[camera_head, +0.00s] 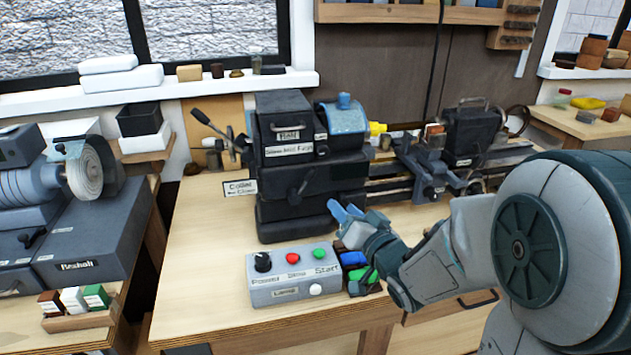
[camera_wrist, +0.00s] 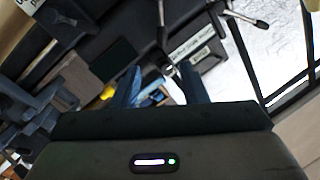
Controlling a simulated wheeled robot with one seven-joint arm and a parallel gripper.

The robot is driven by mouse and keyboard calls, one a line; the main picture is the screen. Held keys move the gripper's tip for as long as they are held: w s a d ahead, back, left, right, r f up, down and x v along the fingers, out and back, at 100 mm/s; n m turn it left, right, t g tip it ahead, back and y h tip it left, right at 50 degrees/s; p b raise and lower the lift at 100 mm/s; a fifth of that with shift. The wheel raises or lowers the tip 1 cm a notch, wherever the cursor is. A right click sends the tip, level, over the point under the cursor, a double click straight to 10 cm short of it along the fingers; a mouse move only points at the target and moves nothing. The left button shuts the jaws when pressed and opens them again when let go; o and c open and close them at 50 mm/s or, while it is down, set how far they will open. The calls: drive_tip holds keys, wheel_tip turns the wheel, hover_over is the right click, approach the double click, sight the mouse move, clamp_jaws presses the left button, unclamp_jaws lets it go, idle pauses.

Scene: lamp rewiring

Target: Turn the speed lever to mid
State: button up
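The dark lathe headstock (camera_head: 308,170) stands on the wooden bench, with a small label plate (camera_head: 289,150) that appears to read slow, mid, fast. Below the plate a short dark lever (camera_head: 303,188) sits on the front face, tilted up to the right. I take it for the speed lever. My gripper (camera_head: 344,209) is in front of the headstock, lower right of this lever and apart from it. In the wrist view my gripper (camera_wrist: 161,84) has its two blue fingers spread with nothing held. A dark lever (camera_wrist: 161,30) and pale label plates (camera_wrist: 192,46) show beyond the fingertips.
A grey control box (camera_head: 291,275) with a knob and coloured buttons is left of my forearm. Green and blue items (camera_head: 358,268) lie beside it under my wrist. A collet lever (camera_head: 208,124) sticks out at the headstock's left. The bench front left is clear.

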sight(313, 176)
drive_tip(key=p+x, duration=0.7)
drive_tip(key=x, duration=0.6)
drive_tip(key=shift+w+a+r+p, duration=0.15)
drive_tip(key=shift+w+a+p, duration=0.15)
drive_tip(key=shift+p, duration=0.05)
clamp_jaws()
